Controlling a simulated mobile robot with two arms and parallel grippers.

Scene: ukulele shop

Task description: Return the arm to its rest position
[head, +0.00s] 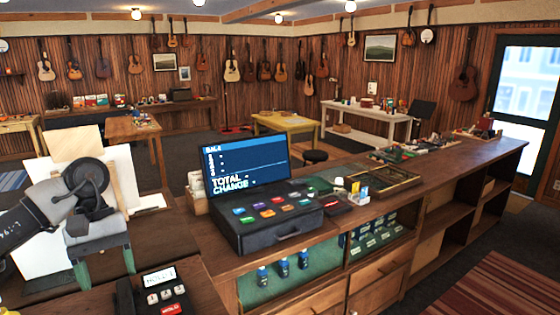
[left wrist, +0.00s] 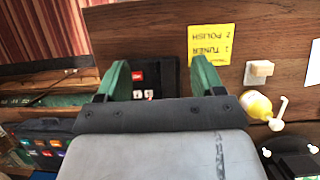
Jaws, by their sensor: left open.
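My left arm comes in from the left in the head view, raised over the counter. Its gripper (head: 105,268) points down with its two green fingers apart and nothing seen between them. In the left wrist view the open fingers (left wrist: 162,78) frame part of a dark keypad device (left wrist: 151,91) on the counter below. That device, with a small screen and red and white keys, stands just right of the gripper in the head view (head: 161,293). Whether the fingertips touch anything is hard to tell. My right gripper is not in view.
A cash register (head: 275,227) with a lit screen stands on the wooden counter (head: 200,262), right of the gripper. Pale boards stand behind the arm.

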